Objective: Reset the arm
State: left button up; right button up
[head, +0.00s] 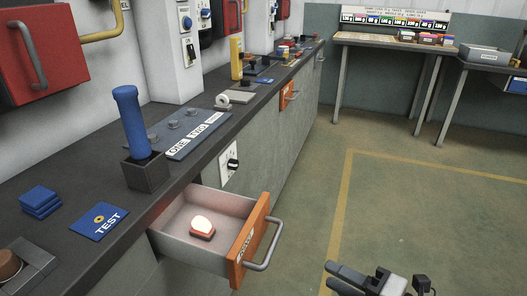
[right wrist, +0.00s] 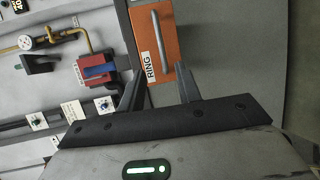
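My right gripper (head: 331,276) shows at the bottom of the head view, over the floor to the right of the open drawer and apart from it. In the right wrist view its two dark fingers (right wrist: 156,76) stand apart with nothing held between them. Beyond them is an orange drawer front (right wrist: 168,40) with a grey bar handle and a "RING" label; I cannot tell whether the fingers touch it. My left gripper is not in view.
An open drawer (head: 181,224) with a glowing red-based lamp (head: 202,228) juts from the dark counter (head: 75,177). A blue cylinder (head: 131,120) stands in a black holder. Open floor (head: 400,210) lies right, with tables (head: 388,41) behind.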

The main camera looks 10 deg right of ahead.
pick_arm(q)
jog(key=p, duration=0.2)
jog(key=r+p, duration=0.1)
jog(key=p, duration=0.1)
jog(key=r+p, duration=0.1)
jog(key=p, duration=0.1)
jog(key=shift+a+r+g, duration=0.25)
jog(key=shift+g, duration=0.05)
pick_arm(e)
jog(key=s+a+f+m+g+h, duration=0.1)
jog(key=s+a+f+m+h, duration=0.1)
jog(key=m, duration=0.9)
jog(key=s+a+f+m+g+h, duration=0.1)
jog(key=a+m, duration=0.4)
jog(key=m, duration=0.7)
notch_tip(320, 180, down, 2)
jog(key=shift+s+a+f+m+g+h, duration=0.25)
jog(key=shift+s+g+h, duration=0.2)
jog(key=shift+h, duration=0.75)
